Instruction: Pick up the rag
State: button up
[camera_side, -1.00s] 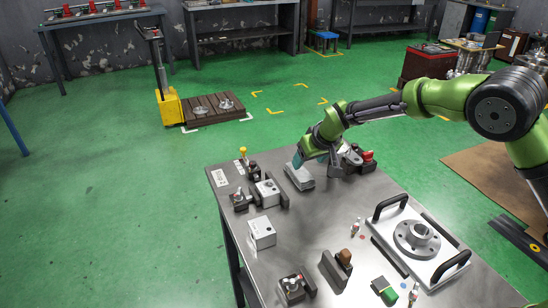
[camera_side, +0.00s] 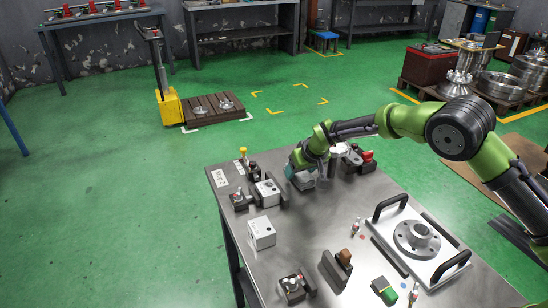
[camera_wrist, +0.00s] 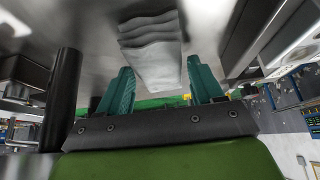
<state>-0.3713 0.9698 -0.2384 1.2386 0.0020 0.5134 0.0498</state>
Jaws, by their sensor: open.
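The rag (camera_wrist: 150,45) is a grey folded stack of cloth. In the wrist view it lies between and beyond my two teal fingers, with bare gaps at its sides. My gripper (camera_wrist: 161,72) is open, one finger on each side of the rag. In the side view the rag (camera_side: 307,184) lies on the metal table, largely hidden by my gripper (camera_side: 297,173), which is low over it. Contact between fingers and rag cannot be told.
The metal table (camera_side: 290,226) holds a clamp with a white block (camera_side: 267,191) left of the rag, a white box (camera_side: 262,233) in front, and a fixture with a red part (camera_side: 366,157) to the right. A plate with black handles (camera_side: 395,240) is farther right.

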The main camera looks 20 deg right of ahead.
jog(key=shift+f, duration=0.25)
dwell(0.4)
jog(key=c, duration=0.7)
jog(key=shift+c, duration=0.2)
jog(key=shift+r, duration=0.45)
notch_tip(320, 180, up, 4)
jog(key=shift+f, duration=0.2)
jog(key=s+d, duration=0.1)
jog(key=s, duration=0.4)
jog(key=s+d, duration=0.1)
jog(key=s, duration=0.4)
jog(key=s+d+r, duration=0.1)
jog(key=s, duration=0.4)
jog(key=shift+s+d, duration=0.1)
jog(key=shift+s, duration=0.25)
